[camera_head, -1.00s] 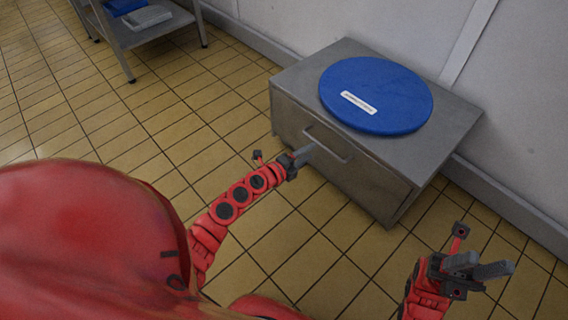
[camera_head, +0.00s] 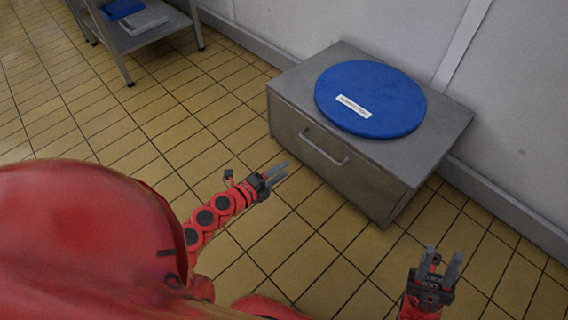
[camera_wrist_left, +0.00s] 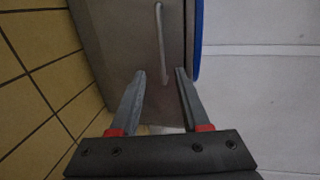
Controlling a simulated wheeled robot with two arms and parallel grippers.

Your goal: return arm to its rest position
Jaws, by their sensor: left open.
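My left gripper (camera_head: 286,169) is open and empty. It is left of the grey cabinet's drawer front and apart from the drawer handle (camera_head: 324,147). In the left wrist view the two fingers (camera_wrist_left: 160,72) stand apart with nothing between them, and the handle (camera_wrist_left: 161,40) shows beyond the tips. My right gripper (camera_head: 444,252) is at the lower right with its fingers pointing up, apart and empty. The grey cabinet (camera_head: 290,105) stands against the wall with its drawer closed.
A round blue lid (camera_head: 385,90) with a white label lies on the cabinet top. A metal rack (camera_head: 165,30) with blue and grey trays stands at the upper left. The tiled floor (camera_head: 130,120) between is clear.

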